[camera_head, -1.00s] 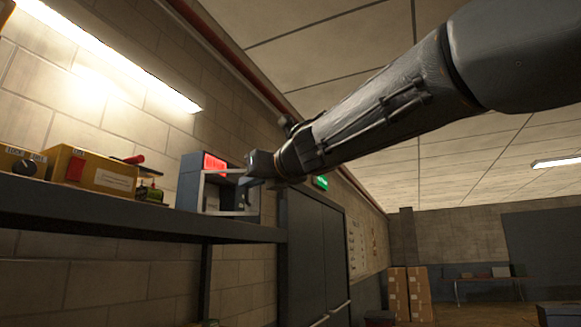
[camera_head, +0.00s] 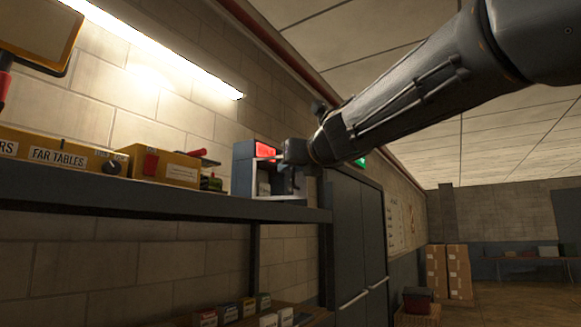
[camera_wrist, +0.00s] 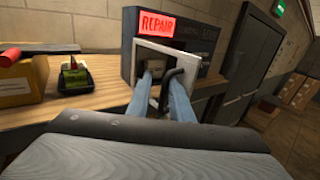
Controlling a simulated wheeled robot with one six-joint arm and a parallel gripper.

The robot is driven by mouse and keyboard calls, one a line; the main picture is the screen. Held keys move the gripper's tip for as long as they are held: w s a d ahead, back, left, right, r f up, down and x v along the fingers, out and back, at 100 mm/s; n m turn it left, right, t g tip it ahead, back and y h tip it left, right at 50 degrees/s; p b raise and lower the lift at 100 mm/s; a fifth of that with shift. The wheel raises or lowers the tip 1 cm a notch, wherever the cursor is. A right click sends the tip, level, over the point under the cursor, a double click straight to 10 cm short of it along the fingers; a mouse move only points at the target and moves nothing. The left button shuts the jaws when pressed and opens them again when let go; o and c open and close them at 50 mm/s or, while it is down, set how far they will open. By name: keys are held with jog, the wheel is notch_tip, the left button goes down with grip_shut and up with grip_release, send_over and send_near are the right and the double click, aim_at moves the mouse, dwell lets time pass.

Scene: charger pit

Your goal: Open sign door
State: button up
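The sign box (camera_head: 243,170) is a grey housing on the wall shelf with a lit red sign, which reads REPAIR (camera_wrist: 158,24) in the wrist view. Below the sign is a pale-framed door (camera_wrist: 200,60) with a dark curved handle (camera_wrist: 171,80). How far the door stands open is unclear. My gripper (camera_wrist: 160,90) is at the front of the box, its two bluish fingers apart. The handle shows between them, close to the right finger; I cannot tell whether they touch. In the head view my gripper (camera_head: 292,172) partly hides the box front.
The shelf (camera_head: 120,200) runs along the wall. Left of the box are a green-and-red item (camera_wrist: 73,76), a yellow box with a red switch (camera_head: 160,165) and a FAR TABLES panel (camera_head: 60,158). Grey cabinet doors (camera_head: 360,240) stand to the right. The room beyond looks open.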

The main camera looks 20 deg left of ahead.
jog(key=shift+w+d+r, duration=0.2)
jog(key=shift+w+d, duration=0.2)
jog(key=b+v, duration=0.1)
jog(key=v, duration=0.6)
jog(key=shift+s+f, duration=0.2)
jog(key=shift+s, duration=0.3)
jog(key=shift+c, duration=0.4)
